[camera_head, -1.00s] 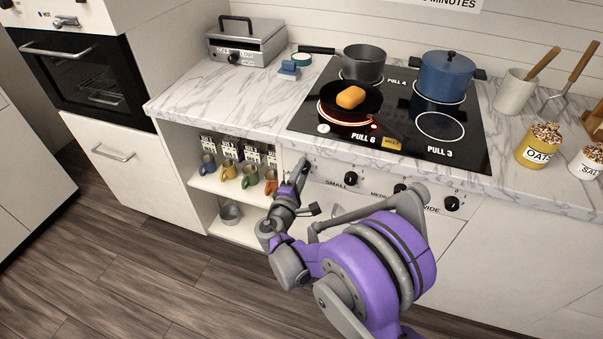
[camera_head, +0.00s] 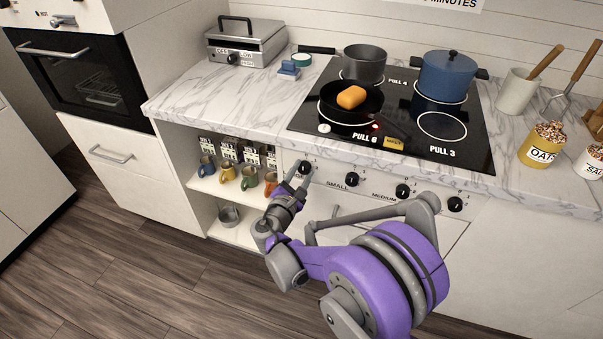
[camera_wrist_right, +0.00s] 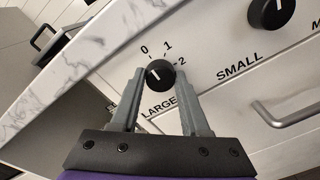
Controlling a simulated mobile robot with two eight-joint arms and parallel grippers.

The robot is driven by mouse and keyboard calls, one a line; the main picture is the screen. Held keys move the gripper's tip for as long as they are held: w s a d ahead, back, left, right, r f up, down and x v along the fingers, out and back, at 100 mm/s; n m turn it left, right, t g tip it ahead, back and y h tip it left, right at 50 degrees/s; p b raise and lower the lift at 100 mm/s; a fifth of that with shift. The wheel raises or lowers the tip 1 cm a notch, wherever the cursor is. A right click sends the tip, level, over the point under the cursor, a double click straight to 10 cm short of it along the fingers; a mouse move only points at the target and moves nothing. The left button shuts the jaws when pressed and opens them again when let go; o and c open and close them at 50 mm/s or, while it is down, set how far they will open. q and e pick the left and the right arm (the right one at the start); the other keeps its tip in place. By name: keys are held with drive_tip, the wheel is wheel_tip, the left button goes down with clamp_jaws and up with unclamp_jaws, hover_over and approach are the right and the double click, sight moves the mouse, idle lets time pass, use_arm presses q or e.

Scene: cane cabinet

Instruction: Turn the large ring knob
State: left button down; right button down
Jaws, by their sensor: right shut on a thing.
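The large ring knob (camera_wrist_right: 160,73) is a round black knob above the word LARGE on the white stove front, with marks 0, 1 and 2 around it. It also shows in the head view (camera_head: 305,167), at the left end of the knob row. My right gripper (camera_wrist_right: 158,78) is shut on this knob, one finger on each side; in the head view it reaches up to it from below (camera_head: 297,178). A pale mark shows on the knob face, but its exact setting is hard to read. My left gripper is not in view.
The small knob (camera_head: 352,179), medium knob (camera_head: 402,190) and wide knob (camera_head: 455,204) lie to the right. A pan (camera_head: 335,110) with an orange block stands on the black hob (camera_head: 470,150) above. Open shelves with mugs (camera_head: 228,172) are at the left.

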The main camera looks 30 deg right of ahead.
idle(0.5)
drive_tip(key=shift+c, duration=1.9)
unclamp_jaws()
drive_tip(key=shift+a, duration=0.1)
drive_tip(key=v, duration=1)
drive_tip(key=shift+s+a+p, duration=0.2)
drive_tip(key=shift+s+p, duration=0.05)
drive_tip(key=shift+p, duration=0.1)
